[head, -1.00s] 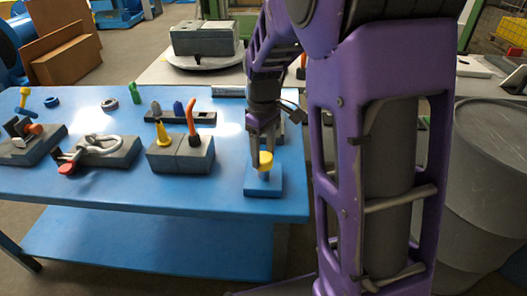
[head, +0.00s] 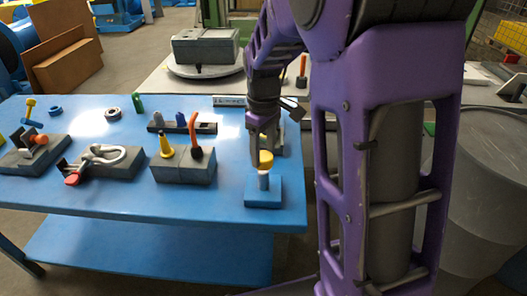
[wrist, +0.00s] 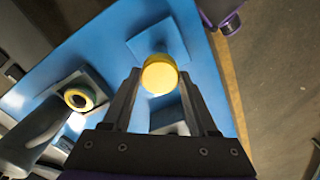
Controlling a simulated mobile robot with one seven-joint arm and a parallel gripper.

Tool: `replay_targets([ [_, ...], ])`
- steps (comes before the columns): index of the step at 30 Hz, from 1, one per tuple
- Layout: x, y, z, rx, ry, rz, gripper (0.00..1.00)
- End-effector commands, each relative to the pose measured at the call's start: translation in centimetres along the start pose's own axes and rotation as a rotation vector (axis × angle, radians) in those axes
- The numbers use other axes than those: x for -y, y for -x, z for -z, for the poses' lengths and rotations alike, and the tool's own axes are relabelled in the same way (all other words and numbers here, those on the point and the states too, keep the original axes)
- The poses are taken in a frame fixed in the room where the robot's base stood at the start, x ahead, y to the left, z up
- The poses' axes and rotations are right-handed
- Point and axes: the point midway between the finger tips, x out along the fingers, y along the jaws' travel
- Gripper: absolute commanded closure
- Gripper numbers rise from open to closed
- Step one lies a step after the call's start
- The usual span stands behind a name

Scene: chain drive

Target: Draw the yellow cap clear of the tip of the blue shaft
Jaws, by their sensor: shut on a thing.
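The yellow cap (head: 266,159) is held between the fingers of my gripper (head: 263,140). In the wrist view the cap (wrist: 160,75) sits between the two fingertips (wrist: 159,80). Below it in the head view, a pale length of the shaft (head: 263,181) stands upright from a square blue base (head: 264,200). The base also shows in the wrist view (wrist: 138,46). The cap is above the shaft's upper end; I cannot tell whether its lower rim touches the shaft or is apart from it.
A dark block (head: 184,165) with a yellow cone and an orange bent handle stands left of the base. Further left are a block with a shackle-like clamp (head: 103,163) and another fixture (head: 34,150). The blue table (head: 225,205) is clear around the base's front and left.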

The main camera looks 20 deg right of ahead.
Motion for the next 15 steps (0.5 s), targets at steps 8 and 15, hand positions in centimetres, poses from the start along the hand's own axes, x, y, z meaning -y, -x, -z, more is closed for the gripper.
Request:
replay_targets([
  [8, 0.0, 1.7, 0.0, -0.001, 0.0, -0.001, 0.93],
  [15, 0.0, 2.9, 0.0, 0.0, 0.001, 0.0, 0.93],
])
